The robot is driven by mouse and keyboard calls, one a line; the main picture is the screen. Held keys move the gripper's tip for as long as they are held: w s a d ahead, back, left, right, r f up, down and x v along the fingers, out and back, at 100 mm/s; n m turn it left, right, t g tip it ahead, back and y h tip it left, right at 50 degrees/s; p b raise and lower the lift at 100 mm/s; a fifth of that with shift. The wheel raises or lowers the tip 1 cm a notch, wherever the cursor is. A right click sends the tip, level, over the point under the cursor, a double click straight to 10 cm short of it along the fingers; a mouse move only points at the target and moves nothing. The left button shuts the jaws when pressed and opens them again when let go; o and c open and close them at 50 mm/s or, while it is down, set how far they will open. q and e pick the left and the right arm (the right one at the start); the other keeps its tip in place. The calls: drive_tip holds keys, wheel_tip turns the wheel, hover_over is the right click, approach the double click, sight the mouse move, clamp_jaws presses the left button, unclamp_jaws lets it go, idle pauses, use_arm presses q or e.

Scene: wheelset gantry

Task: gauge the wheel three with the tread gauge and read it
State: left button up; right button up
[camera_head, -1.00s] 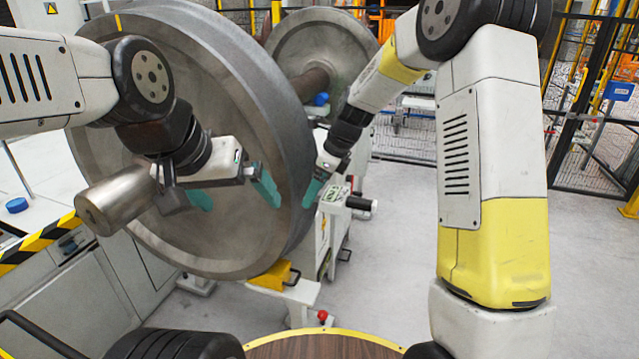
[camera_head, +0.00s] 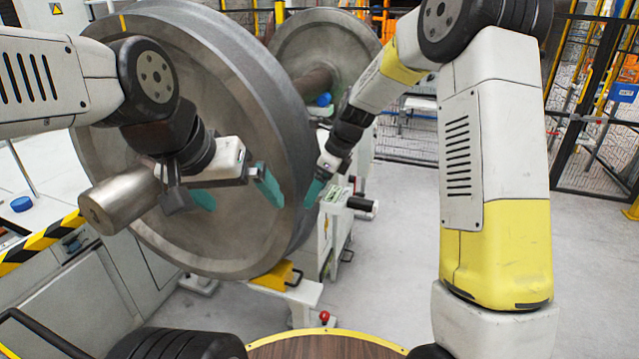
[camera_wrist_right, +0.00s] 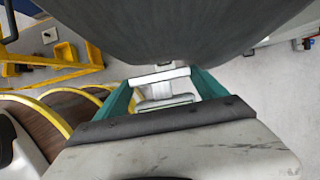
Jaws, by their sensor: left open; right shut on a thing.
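The near wheel (camera_head: 245,225) of a grey wheelset stands large at left centre, its axle stub (camera_head: 125,200) pointing at me. A second wheel (camera_head: 330,50) is behind it. No number shows on either. My left gripper (camera_head: 235,194) is open and empty in front of the near wheel's face. My right gripper (camera_head: 314,190) is low beside the tread. It is shut on the tread gauge, a pale piece with a green patch (camera_head: 337,194) and a black round end. The right wrist view shows a white part of the gauge (camera_wrist_right: 160,77) between teal fingers, under the dark wheel rim (camera_wrist_right: 190,35). Contact with the tread cannot be told.
A yellow chock (camera_head: 276,277) sits under the near wheel on a pale stand. A grey cabinet (camera_head: 85,300) with a striped edge and a blue cap (camera_head: 20,204) is at left. Mesh fencing (camera_head: 580,150) stands at the back right. The floor right of the stand is clear.

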sight(344, 196)
drive_tip(key=shift+s+d, duration=0.4)
drive_tip(key=shift+d, duration=0.8)
drive_tip(key=shift+s+d, duration=0.35)
drive_tip(key=shift+d, duration=0.8)
drive_tip(key=shift+s+d, duration=0.4)
drive_tip(key=shift+d, duration=0.8)
drive_tip(key=shift+s+d, duration=0.25)
drive_tip(key=shift+d, duration=0.45)
